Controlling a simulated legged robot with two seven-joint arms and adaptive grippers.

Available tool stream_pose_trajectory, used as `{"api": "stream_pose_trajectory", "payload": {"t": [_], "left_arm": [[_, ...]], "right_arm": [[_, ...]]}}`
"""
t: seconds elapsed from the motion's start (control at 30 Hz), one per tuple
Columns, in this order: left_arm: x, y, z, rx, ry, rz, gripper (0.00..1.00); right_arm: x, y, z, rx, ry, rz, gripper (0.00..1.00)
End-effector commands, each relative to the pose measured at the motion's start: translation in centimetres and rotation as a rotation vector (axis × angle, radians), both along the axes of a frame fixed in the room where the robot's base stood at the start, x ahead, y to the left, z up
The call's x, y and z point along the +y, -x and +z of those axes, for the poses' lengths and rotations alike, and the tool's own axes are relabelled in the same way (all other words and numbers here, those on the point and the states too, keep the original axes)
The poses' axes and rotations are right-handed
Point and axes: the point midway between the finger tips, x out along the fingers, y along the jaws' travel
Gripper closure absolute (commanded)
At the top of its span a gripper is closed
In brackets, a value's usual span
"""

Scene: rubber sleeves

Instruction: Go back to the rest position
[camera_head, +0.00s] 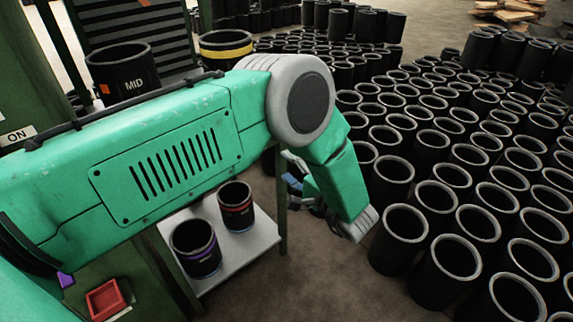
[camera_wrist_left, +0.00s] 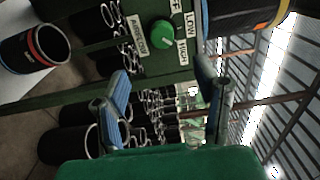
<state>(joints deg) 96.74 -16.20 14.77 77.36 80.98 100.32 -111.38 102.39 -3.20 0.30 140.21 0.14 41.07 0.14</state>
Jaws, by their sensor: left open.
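My left arm reaches across the head view from the left, and its gripper (camera_head: 303,185) hangs partly hidden behind the wrist link, near the shelf's right post. In the left wrist view the left gripper (camera_wrist_left: 165,85) shows two blue-padded fingers spread apart with nothing between them. Behind the fingers are a green machine frame and a green knob (camera_wrist_left: 162,34) with labels around it. My right gripper is in neither view.
A black sleeve marked MID (camera_head: 122,78) and a yellow-banded sleeve (camera_head: 225,47) stand up high. A purple-banded sleeve (camera_head: 195,248) and a red-banded sleeve (camera_head: 236,205) stand on a white shelf (camera_head: 252,245). Many black sleeves (camera_head: 405,232) crowd the floor at right.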

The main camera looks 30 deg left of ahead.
Motion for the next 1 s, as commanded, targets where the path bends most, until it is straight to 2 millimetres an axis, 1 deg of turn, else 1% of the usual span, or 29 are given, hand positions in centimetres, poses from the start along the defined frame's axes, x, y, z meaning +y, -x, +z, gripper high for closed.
{"api": "stream_pose_trajectory", "payload": {"t": [0.33,0.47,0.57,0.67,0.7,0.77,0.83,0.87,0.9,0.97,1.0], "left_arm": [[0.0,0.0,0.0,-0.002,0.001,-0.003,0.44],[0.7,-0.3,-0.8,-0.040,0.040,-0.081,0.44],[1.6,-0.4,-2.7,-0.098,0.149,-0.226,0.44],[2.3,0.7,-6.0,-0.126,0.361,-0.383,0.44],[2.4,1.8,-7.4,-0.120,0.467,-0.425,0.44],[2.5,4.1,-9.6,-0.100,0.638,-0.458,0.44],[2.5,7.8,-11.9,-0.051,0.843,-0.447,0.44],[2.5,9.8,-12.8,-0.025,0.930,-0.423,0.44],[2.4,12.7,-13.8,0.015,1.045,-0.377,0.44],[2.3,17.2,-14.8,0.074,1.191,-0.283,0.44],[2.2,20.0,-15.1,0.112,1.271,-0.215,0.44]], "right_arm": [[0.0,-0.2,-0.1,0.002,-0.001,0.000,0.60],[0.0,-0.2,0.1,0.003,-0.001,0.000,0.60],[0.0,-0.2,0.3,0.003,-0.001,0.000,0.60],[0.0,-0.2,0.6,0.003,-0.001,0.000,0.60],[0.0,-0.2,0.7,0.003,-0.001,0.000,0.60],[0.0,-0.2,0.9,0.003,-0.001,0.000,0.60],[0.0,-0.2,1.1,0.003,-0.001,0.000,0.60],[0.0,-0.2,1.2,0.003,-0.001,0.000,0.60],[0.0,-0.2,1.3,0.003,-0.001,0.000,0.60],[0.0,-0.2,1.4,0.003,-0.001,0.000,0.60],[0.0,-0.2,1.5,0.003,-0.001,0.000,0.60]]}}
